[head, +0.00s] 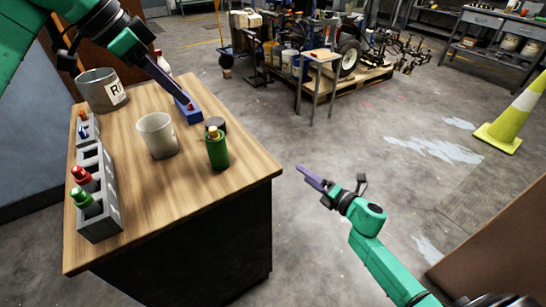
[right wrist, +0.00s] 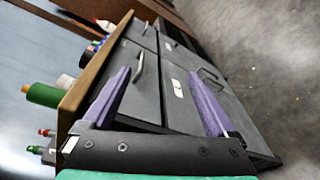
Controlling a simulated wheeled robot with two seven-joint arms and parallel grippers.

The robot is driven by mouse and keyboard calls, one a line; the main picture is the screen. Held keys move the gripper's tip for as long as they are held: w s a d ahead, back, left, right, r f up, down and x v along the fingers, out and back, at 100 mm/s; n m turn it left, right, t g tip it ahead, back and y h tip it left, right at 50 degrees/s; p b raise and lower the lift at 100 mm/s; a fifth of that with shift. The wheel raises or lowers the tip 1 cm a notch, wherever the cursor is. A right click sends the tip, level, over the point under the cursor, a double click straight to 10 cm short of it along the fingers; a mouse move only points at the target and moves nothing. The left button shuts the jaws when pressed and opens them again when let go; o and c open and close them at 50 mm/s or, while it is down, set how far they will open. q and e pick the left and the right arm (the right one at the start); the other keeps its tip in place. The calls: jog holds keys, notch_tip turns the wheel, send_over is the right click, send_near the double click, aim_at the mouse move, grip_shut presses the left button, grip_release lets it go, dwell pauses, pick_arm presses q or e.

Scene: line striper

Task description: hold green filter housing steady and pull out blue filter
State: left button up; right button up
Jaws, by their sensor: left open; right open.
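The green filter housing (head: 217,152), a green cylinder with a brass-coloured top, stands upright near the table's right edge. It also shows at the left of the right wrist view (right wrist: 45,95). A small blue piece (head: 83,131), possibly the blue filter, sits at the grey block on the table's left; no blue filter is visible in the housing. My left gripper (head: 184,99) is open at the back of the table, close above a blue block (head: 193,117) with a red part. My right gripper (head: 310,178) is open and empty off the table's right side; its two purple fingers show in its wrist view (right wrist: 160,103).
A cream mug (head: 157,135) stands left of the housing, a dark round piece (head: 215,123) behind it. A grey labelled bucket (head: 101,90) is at the back left. Grey blocks (head: 99,222) with coloured pieces line the left edge. The table's front (head: 180,210) is clear.

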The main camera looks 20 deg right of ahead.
jog(key=s+a+r+n+g+y, duration=0.1)
jog(key=a+r+n+y, duration=0.15)
jog(key=r+n, duration=0.3)
jog(key=s+a+r+n+y, duration=0.1)
jog(key=a+r+n+y, duration=0.1)
jog(key=a+r+n, duration=0.3)
jog(key=n+g+y, duration=0.3)
jog(key=n, duration=0.6)
send_near(225, 146)
jog(key=shift+m, duration=0.35)
jog(key=x, duration=1.2)
jog(key=shift+a+r, duration=0.1)
jog(key=shift+a, duration=0.15)
pick_arm(q)
jog(key=shift+o, duration=0.3)
pick_arm(e)
grip_shut()
